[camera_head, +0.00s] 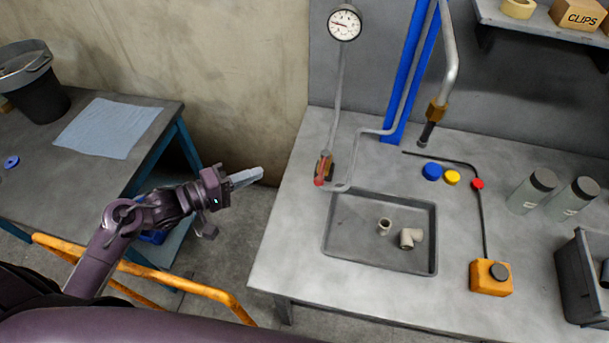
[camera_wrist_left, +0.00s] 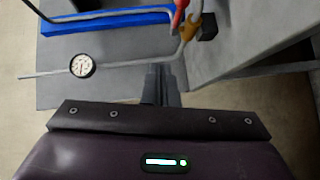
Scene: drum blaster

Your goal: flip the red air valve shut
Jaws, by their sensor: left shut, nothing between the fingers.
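The red air valve (camera_head: 320,170) sits on a brass fitting in the grey pipe, at the back left of the metal workbench, just behind the tray. In the left wrist view the red handle (camera_wrist_left: 180,12) shows at the top, beside the brass body (camera_wrist_left: 189,28). My left gripper (camera_head: 260,173) is shut and empty, to the left of the valve and apart from it, out past the bench's left edge. Its closed fingers also show in the left wrist view (camera_wrist_left: 160,72). My right gripper is not in view.
A pressure gauge (camera_head: 344,24) tops the pipe above the valve. A grey tray (camera_head: 328,243) with pipe fittings stands in front. A blue post (camera_head: 405,75) and hanging nozzle (camera_head: 428,128) are behind right. An orange rail (camera_head: 190,286) runs below my left arm.

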